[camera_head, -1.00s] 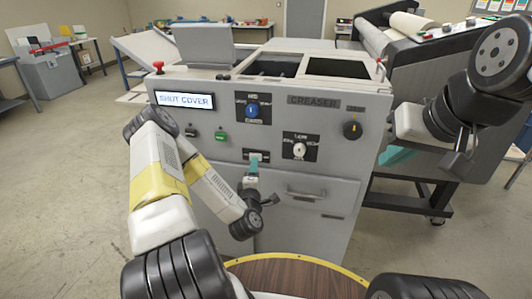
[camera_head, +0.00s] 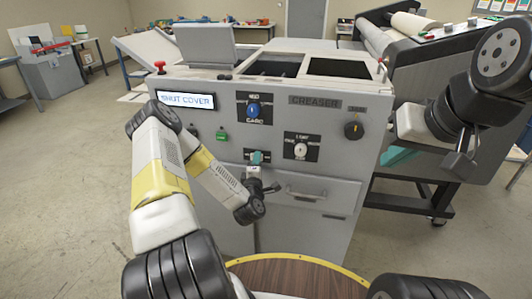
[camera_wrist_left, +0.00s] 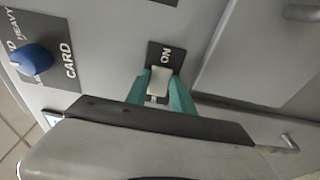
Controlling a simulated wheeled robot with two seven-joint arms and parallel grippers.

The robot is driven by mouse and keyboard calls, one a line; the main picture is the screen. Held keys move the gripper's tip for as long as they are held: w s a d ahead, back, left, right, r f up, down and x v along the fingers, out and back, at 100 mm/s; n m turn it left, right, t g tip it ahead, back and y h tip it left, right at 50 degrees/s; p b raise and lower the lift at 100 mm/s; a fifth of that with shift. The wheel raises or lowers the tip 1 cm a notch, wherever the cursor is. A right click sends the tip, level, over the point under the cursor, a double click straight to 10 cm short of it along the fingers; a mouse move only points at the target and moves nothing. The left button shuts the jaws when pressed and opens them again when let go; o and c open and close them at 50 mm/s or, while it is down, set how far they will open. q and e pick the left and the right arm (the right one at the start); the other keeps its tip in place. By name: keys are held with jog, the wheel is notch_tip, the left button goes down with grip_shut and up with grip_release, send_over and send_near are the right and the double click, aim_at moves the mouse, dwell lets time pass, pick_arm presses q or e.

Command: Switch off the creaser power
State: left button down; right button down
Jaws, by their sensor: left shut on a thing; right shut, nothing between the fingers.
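The creaser (camera_head: 335,195) is a grey cabinet with a front panel. Its power switch (camera_wrist_left: 160,76) is a pale toggle on a black plate, with "ON" readable in the left wrist view. My left gripper (camera_head: 256,158) is at that plate, its teal fingers closed around the toggle from both sides. In the head view the fingers hide most of the switch. The display (camera_head: 186,100) reads "SHUT COVER". My right gripper (camera_head: 400,156) is right of the creaser, away from the panel, and its fingers are only partly visible.
A red button (camera_head: 160,65) stands at the top left. The laminator (camera_head: 430,50) is behind at right.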

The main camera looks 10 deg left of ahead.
pick_arm(q)
jog(key=shift+s+a+m+h, duration=0.1)
jog(key=shift+a+m+h, duration=0.15)
jog(key=shift+m+h, duration=1)
jog(key=shift+a+m+h, duration=0.25)
jog(key=shift+m+h, duration=0.4)
jog(key=shift+h, duration=1.1)
jog(key=c, duration=1.1)
grip_release()
jog(key=v, duration=0.8)
